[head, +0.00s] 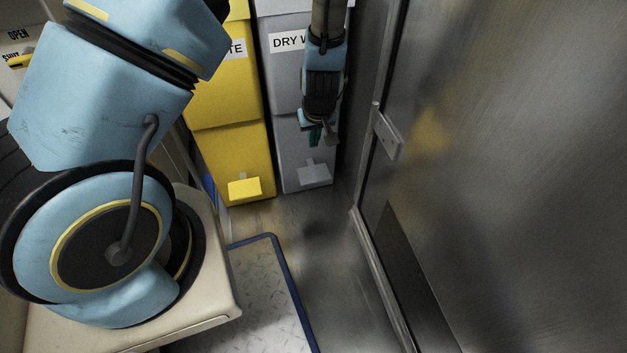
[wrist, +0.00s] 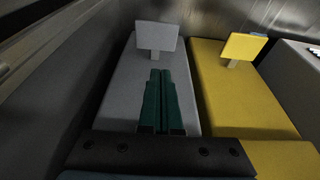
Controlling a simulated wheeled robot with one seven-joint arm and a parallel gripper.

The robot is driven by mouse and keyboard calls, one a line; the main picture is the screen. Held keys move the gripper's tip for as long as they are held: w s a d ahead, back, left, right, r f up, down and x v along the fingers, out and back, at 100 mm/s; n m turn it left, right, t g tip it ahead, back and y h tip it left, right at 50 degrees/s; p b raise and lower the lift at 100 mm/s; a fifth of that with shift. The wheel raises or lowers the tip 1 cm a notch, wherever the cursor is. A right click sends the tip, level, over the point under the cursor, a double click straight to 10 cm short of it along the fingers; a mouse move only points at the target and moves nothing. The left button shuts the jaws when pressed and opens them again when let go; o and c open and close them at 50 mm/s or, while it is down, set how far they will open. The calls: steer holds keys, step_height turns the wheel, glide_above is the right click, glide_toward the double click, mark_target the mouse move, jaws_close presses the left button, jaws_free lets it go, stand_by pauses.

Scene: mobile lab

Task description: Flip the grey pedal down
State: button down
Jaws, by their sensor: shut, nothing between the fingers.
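The grey pedal (head: 315,174) sticks out from the bottom front of the grey bin (head: 305,123), whose label begins "DRY W". In the wrist view the pedal (wrist: 157,37) is a flat grey plate on a short stem, ahead of my fingers. My gripper (head: 316,136) is in front of the grey bin, above the pedal in the head view. In the wrist view its two green fingers (wrist: 161,84) are together with nothing between them. The fingertips appear apart from the pedal.
A yellow bin (head: 232,150) with a yellow pedal (head: 244,187) stands just left of the grey bin. A metal wall or door with a handle plate (head: 387,135) is close on the right. A blue-edged mat (head: 265,290) lies on the floor in front.

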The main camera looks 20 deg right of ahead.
mark_target(314, 179)
steer(key=shift+s+d+f, duration=0.1)
steer(key=shift+d+f, duration=0.05)
steer(key=shift+f, duration=0.35)
steer(key=shift+s+d+f, duration=0.1)
steer(key=shift+d+f, duration=0.05)
steer(key=shift+f, duration=0.35)
steer(key=b+x, duration=0.1)
steer(key=x, duration=0.3)
steer(key=b+x, duration=0.2)
steer(key=x, duration=0.3)
steer(key=s+b+x, duration=0.1)
steer(key=b+x, duration=0.1)
steer(key=x, duration=0.2)
steer(key=shift+w+f, duration=0.1)
steer(key=shift+f, duration=0.45)
steer(key=shift+s+a+f, duration=0.1)
steer(key=shift+s+f, duration=0.2)
steer(key=shift+f, duration=0.5)
steer(key=shift+s+f, duration=0.3)
steer(key=shift+f, duration=0.45)
steer(key=shift+w+r, duration=0.1)
steer(key=shift+r, duration=0.1)
steer(key=shift+r+p, duration=0.75)
steer(key=shift+p, duration=0.15)
